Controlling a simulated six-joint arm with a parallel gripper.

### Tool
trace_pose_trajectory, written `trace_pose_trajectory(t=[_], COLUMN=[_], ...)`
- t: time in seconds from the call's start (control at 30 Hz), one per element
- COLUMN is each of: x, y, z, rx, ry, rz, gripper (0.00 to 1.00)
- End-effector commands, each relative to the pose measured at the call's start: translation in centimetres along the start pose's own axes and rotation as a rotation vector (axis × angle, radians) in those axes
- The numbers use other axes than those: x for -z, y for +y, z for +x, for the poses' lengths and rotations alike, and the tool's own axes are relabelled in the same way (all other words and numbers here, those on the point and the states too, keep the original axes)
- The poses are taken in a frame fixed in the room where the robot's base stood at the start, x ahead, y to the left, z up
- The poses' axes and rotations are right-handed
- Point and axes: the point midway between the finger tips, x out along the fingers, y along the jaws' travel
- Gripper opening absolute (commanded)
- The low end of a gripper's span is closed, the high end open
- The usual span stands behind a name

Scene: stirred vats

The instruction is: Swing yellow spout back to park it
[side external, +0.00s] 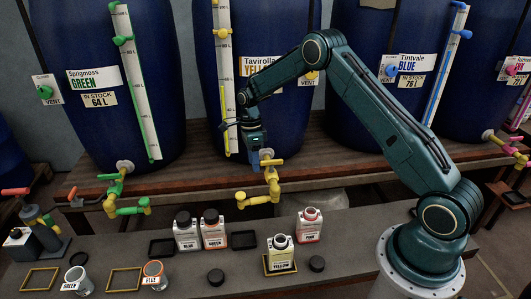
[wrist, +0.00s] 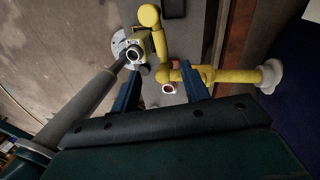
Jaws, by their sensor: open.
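The yellow spout (side external: 258,198) hangs below the Tavirolla YELLOW vat (side external: 283,120), its outlet end pointing left in the side view. In the wrist view the yellow spout (wrist: 156,42) bends from the pipe at the white flange toward the top of the picture. My gripper (side external: 255,156) is just above the yellow tap in the side view. In the wrist view my gripper (wrist: 161,76) is open, its blue fingers spread, with part of the yellow fitting showing near the right finger. I cannot tell whether a finger touches it.
The uncapped YELLOW bottle (side external: 280,257) stands on a yellow-rimmed tray on the bench below. The green spout (side external: 130,207) is left of the yellow one.

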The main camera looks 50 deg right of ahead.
Motion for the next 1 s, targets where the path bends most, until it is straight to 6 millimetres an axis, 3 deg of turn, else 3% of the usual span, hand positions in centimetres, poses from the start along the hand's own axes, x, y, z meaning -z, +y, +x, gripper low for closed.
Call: trace_pose_trajectory(t=[0.23, 0.47, 0.67, 1.0], x=[0.0, -0.1, -0.2, -0.6], y=[0.0, 0.1, 0.4, 1.6], z=[-0.1, 0.2, 1.2, 3.6], rx=[0.000, 0.008, 0.038, 0.152], ry=[0.000, -0.006, -0.025, -0.051], rz=[0.000, -0.038, -0.192, -0.652], gripper=[0.43, 0.00, 0.00, 0.00])
